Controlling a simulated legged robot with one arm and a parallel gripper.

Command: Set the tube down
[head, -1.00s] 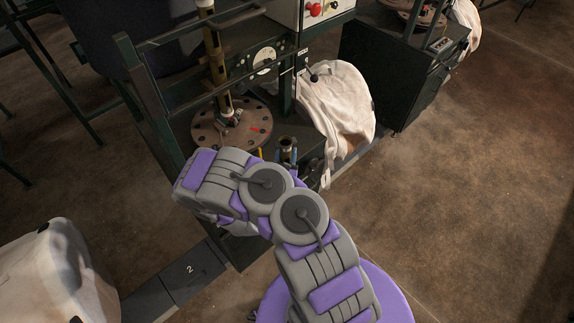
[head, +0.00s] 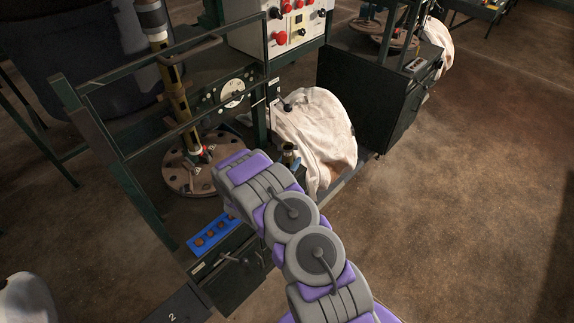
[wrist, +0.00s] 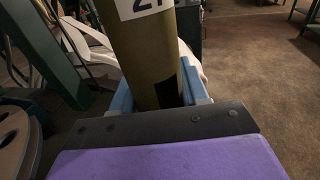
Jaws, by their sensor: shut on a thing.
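The tube (wrist: 150,50) is olive-brass with a white number label and a dark patch low on its side. It fills the middle of the wrist view and looks roughly upright. My gripper (wrist: 158,90) has blue fingers on either side of it and is shut on it. In the head view the tube's open top (head: 290,150) shows just beyond my arm, beside the white bag. My gripper is mostly hidden there behind my arm. The tube's lower end is hidden, so I cannot tell whether it touches anything.
A round brown flanged plate (head: 180,178) carries a tall brass column (head: 178,95) behind a green frame rail (head: 170,133). A blue tray (head: 215,230) with round pieces lies at the bench's front. A white bag (head: 318,140) hangs at right. Open floor (head: 460,200) lies to the right.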

